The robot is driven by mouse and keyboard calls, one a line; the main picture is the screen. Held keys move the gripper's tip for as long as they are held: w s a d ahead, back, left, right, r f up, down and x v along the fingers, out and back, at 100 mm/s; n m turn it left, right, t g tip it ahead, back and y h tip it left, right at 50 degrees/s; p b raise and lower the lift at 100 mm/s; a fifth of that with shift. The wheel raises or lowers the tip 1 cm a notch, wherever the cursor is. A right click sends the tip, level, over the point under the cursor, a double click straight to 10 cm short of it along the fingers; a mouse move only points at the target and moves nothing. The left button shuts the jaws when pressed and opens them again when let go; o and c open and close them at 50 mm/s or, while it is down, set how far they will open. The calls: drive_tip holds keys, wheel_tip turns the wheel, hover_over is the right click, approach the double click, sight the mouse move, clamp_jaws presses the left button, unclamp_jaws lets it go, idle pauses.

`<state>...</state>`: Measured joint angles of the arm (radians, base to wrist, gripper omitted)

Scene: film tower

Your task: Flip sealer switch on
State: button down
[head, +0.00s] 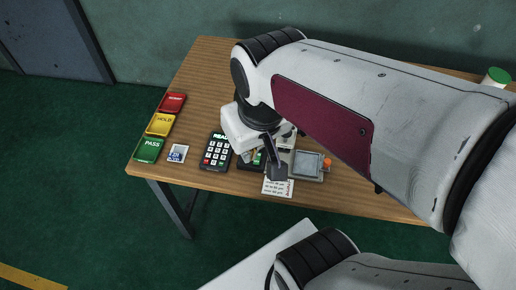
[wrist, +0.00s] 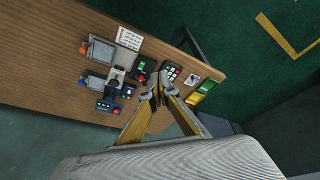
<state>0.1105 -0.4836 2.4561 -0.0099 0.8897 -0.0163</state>
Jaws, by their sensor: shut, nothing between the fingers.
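A grey box-like device (head: 308,165) with an orange knob (head: 327,163) stands on the table just right of my gripper. It also shows in the wrist view (wrist: 102,51), with a second grey device (wrist: 95,82) with a blue knob beside it. A small dark unit with green and red parts (wrist: 141,68) is close to the fingertips. I cannot tell which of these is the sealer, and no switch lever is clear. My gripper (head: 278,174) is shut and empty, pointing down above the devices; its fingers also show in the wrist view (wrist: 154,92).
A dark keypad (head: 216,151) stands left of my gripper. A small card (head: 177,154) and red (head: 172,103), yellow (head: 160,125) and green (head: 149,149) trays lie at the left end of the table (head: 205,75). A printed paper (head: 277,188) lies at the front edge.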

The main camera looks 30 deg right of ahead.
drive_tip(key=w+d+f+n+g, duration=0.3)
drive_tip(key=w+d+f+n, duration=0.1)
drive_tip(key=w+d+f, duration=0.35)
drive_tip(key=n+t, duration=0.1)
drive_tip(key=n, duration=0.5)
hover_over(258, 157)
drive_tip(key=s+a, duration=0.1)
wheel_tip(258, 157, down, 2)
drive_tip(key=shift+f+h, duration=0.15)
drive_tip(key=shift+h, duration=0.25)
drive_tip(key=shift+f, duration=0.1)
drive_tip(key=shift+w+d+f, duration=0.15)
drive_tip(key=shift+f, duration=1.85)
drive_tip(key=shift+w+d+f, duration=0.2)
drive_tip(key=shift+f, duration=1.8)
drive_tip(key=shift+w+d+f, duration=0.15)
drive_tip(key=shift+f, duration=1.85)
drive_tip(key=shift+w+d+f, duration=0.1)
drive_tip(key=shift+f, duration=0.7)
drive_tip(key=shift+f, duration=0.1)
